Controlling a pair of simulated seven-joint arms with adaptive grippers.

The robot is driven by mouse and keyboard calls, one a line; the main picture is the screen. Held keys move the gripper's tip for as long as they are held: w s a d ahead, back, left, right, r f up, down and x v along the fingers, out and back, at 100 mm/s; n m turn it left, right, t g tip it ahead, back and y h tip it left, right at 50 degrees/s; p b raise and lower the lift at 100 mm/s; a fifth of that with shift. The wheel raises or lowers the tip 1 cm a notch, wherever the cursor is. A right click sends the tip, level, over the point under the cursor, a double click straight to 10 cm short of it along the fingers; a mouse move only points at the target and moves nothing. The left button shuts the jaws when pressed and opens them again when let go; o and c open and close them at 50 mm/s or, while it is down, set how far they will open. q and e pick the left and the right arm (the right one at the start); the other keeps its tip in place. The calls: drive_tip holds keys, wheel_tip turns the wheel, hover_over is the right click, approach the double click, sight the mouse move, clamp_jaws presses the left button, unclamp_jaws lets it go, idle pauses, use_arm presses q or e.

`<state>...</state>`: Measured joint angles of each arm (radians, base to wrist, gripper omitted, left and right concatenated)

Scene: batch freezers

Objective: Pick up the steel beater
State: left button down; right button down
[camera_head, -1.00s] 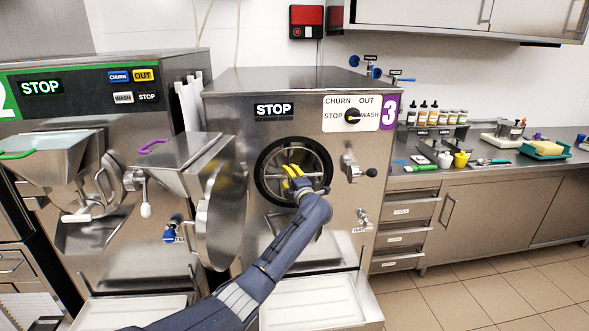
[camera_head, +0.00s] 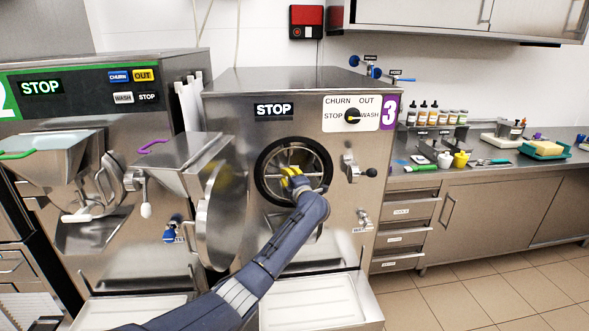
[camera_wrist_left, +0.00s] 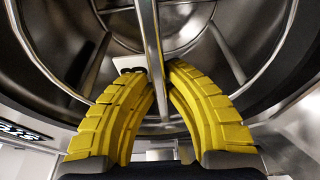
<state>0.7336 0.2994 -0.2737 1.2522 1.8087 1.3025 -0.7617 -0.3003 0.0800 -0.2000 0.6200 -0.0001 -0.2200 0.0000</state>
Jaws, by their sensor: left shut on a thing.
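The steel beater (camera_head: 312,164) sits inside the round opening of the batch freezer marked 3. In the left wrist view its shiny bars (camera_wrist_left: 150,45) cross the steel barrel. My left gripper (camera_head: 289,175) reaches into the opening from below. Its yellow fingers (camera_wrist_left: 158,68) are closed around the beater's upright middle bar, near the fingertips. The back of the beater is hidden in the barrel. My right gripper is in neither view.
The freezer's front door (camera_head: 215,215) hangs swung open to the left of the opening. A lever (camera_head: 362,172) sticks out to the right of it. A white tray (camera_head: 310,302) lies below. A second freezer (camera_head: 95,150) stands at left.

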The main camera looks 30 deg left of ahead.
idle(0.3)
use_arm(q)
drive_tip(key=shift+r, duration=0.5)
drive_tip(key=shift+d+r, duration=0.1)
drive_tip(key=shift+r, duration=0.2)
drive_tip(key=s+d, duration=0.9)
drive_tip(key=s, duration=0.3)
drive_tip(key=s+d, duration=1)
drive_tip(key=s, duration=0.3)
drive_tip(key=shift+s+d, duration=0.15)
drive_tip(key=shift+r, duration=0.2)
